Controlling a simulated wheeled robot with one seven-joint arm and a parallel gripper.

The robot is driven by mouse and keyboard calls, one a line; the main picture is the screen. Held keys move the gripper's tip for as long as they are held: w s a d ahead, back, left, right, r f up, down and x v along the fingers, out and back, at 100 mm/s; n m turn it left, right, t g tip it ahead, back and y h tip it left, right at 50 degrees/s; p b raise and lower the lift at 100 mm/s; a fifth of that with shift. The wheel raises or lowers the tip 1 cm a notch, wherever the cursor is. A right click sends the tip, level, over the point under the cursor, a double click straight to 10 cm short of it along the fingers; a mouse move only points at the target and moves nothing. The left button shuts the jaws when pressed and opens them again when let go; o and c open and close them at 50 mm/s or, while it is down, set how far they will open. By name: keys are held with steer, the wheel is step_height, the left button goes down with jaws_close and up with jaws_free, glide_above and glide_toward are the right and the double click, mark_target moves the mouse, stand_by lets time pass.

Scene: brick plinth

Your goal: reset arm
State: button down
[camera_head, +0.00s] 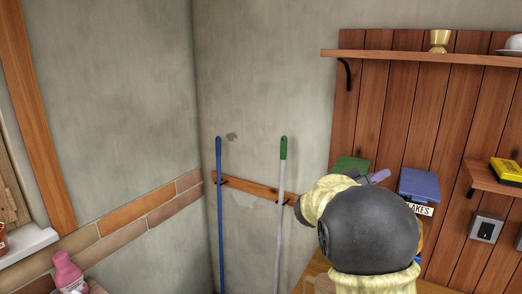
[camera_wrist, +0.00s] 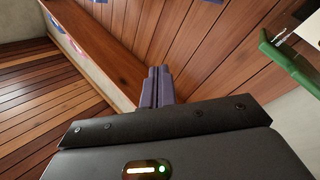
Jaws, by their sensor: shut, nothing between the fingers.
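My gripper (camera_wrist: 157,76) shows in the wrist view, with its two purple-grey fingers together and nothing between them. Behind the fingers are a wooden ledge and wood planking. In the head view my arm, with a dark round joint and pale yellow covers, fills the lower right. It hides part of the surface and wall behind it. A small purple tip beside the arm (camera_head: 378,176) looks like part of my gripper, mostly hidden.
A blue-handled pole (camera_head: 219,190) and a green-handled pole (camera_head: 282,190) lean near the wall corner. A blue-lidded box (camera_head: 418,186) and a green item (camera_head: 352,165) stand behind my arm. A wooden shelf (camera_head: 400,54) holds a yellow cup (camera_head: 439,40). A pink bottle (camera_head: 68,272) is lower left.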

steer(key=s+a+f+n+t+y, duration=0.1)
steer(key=a+f+n+t+y, duration=0.15)
steer(key=a+f+y, duration=0.4)
steer(key=s+a+f+n+t+y, duration=0.15)
steer(key=a+f+n+y, duration=0.25)
steer(key=f+y, duration=0.55)
steer(key=s+a+f+g+y, duration=0.1)
steer(key=s+f+g, duration=0.3)
steer(key=s, duration=0.7)
steer(key=s+a+f+g+y, duration=0.1)
steer(key=s+a+f+g, duration=0.1)
steer(key=s+f+g, duration=0.3)
steer(key=s+f, duration=0.3)
steer(key=s, duration=0.3)
steer(key=shift+s+a+y, duration=0.35)
steer(key=shift+a+y, duration=0.05)
